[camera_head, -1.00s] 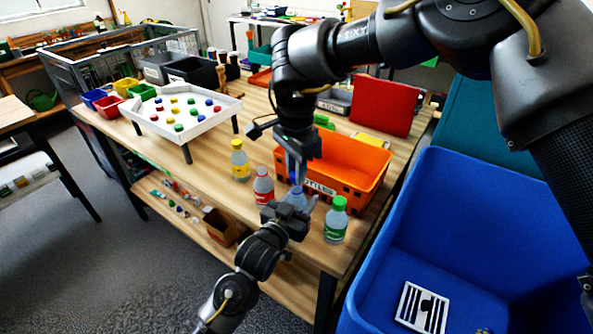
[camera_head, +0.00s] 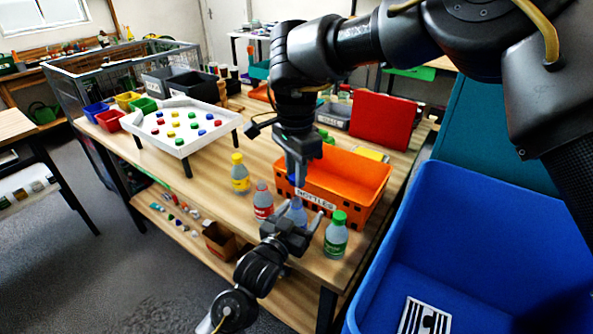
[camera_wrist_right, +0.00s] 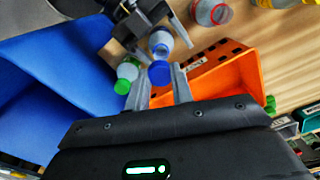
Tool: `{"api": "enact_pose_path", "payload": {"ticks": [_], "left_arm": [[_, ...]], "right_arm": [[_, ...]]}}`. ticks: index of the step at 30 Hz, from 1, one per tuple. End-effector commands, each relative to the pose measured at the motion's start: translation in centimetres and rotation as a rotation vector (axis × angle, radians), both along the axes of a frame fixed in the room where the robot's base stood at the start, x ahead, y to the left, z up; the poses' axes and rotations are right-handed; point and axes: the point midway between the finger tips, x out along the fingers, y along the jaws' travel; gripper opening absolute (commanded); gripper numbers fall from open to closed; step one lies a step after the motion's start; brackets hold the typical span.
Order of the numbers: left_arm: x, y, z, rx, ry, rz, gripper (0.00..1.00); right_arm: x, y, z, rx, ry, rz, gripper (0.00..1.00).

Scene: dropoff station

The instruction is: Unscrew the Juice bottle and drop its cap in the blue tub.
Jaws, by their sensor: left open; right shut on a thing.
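A clear bottle (camera_head: 297,212) with a bluish look stands at the table's front edge; its label is hidden, so I cannot read whether it says Juice. My left gripper (camera_head: 301,211) is open, with its fingers on either side of this bottle. My right gripper (camera_head: 298,184) is above it, shut on a blue cap (camera_wrist_right: 159,73). In the right wrist view the bottle (camera_wrist_right: 160,42) shows an open mouth, apart from the cap. The blue tub (camera_head: 455,215) is at the right, beside the table; it also shows in the right wrist view (camera_wrist_right: 45,75).
A green-capped bottle (camera_head: 336,236) stands close right of the left gripper. A red-labelled bottle (camera_head: 263,203) and a yellow-capped bottle (camera_head: 240,174) stand to the left. An orange crate (camera_head: 350,180) is just behind. A black-and-white striped panel (camera_head: 425,318) lies in the tub.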

Motion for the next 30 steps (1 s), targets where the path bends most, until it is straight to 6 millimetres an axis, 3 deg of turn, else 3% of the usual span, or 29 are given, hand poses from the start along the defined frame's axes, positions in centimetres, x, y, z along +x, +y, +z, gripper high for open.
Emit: {"api": "enact_pose_path", "payload": {"ticks": [5, 18, 24, 30], "left_arm": [[-1.8, 1.0, -0.2, 0.000, 0.001, 0.000, 0.72], [-9.3, 4.9, -0.2, 0.000, 0.001, 0.000, 0.72], [-10.5, 5.6, -0.1, 0.000, 0.000, 0.000, 0.72], [-10.4, 5.7, -0.6, 0.006, 0.009, 0.005, 0.72]], "right_arm": [[0.0, 0.0, -0.4, 0.000, 0.000, 0.000, 0.00], [0.0, 0.0, -1.5, 0.000, 0.000, 0.000, 0.00], [0.0, 0.0, -1.6, 0.000, 0.000, -0.001, 0.00], [0.0, 0.0, -1.5, 0.000, 0.000, 0.001, 0.00]]}}
